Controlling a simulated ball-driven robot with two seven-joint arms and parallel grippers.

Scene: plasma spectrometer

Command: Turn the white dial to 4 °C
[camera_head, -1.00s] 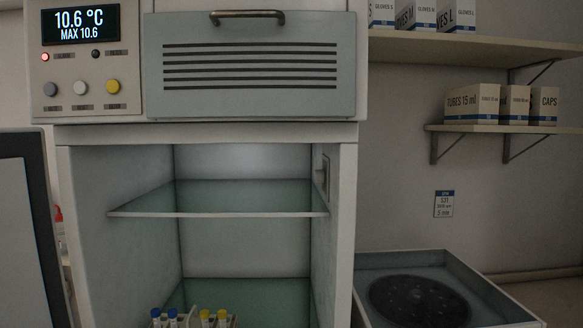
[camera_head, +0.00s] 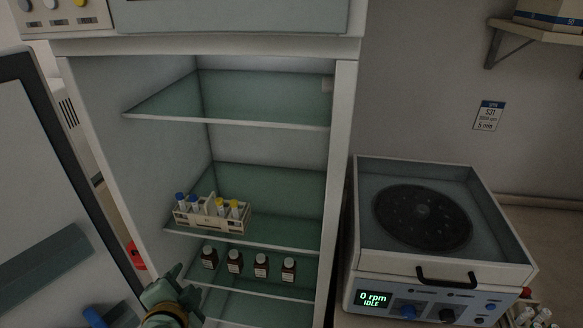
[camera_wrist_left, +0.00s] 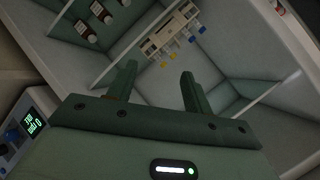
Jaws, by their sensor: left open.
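A panel at the top left of the head view carries a grey knob (camera_head: 24,5), a white knob (camera_head: 51,4) and a yellow knob (camera_head: 78,3), cut by the frame edge. A small pale fitting (camera_head: 327,85) sits high on the cabinet's right inner wall; I cannot tell whether it is a dial. No dial scale is readable. My left gripper (camera_head: 186,281) is low at the cabinet's front left, well below both. In the left wrist view the left gripper (camera_wrist_left: 158,72) is open and empty, facing the cabinet's inside. My right gripper is not in view.
The open cabinet has glass shelves (camera_head: 230,105), a tube rack (camera_head: 212,217) and several brown bottles (camera_head: 261,267). Its open door (camera_head: 50,190) stands at the left. A centrifuge (camera_head: 440,262) reading 0 rpm, IDLE stands right. The upper shelf is bare.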

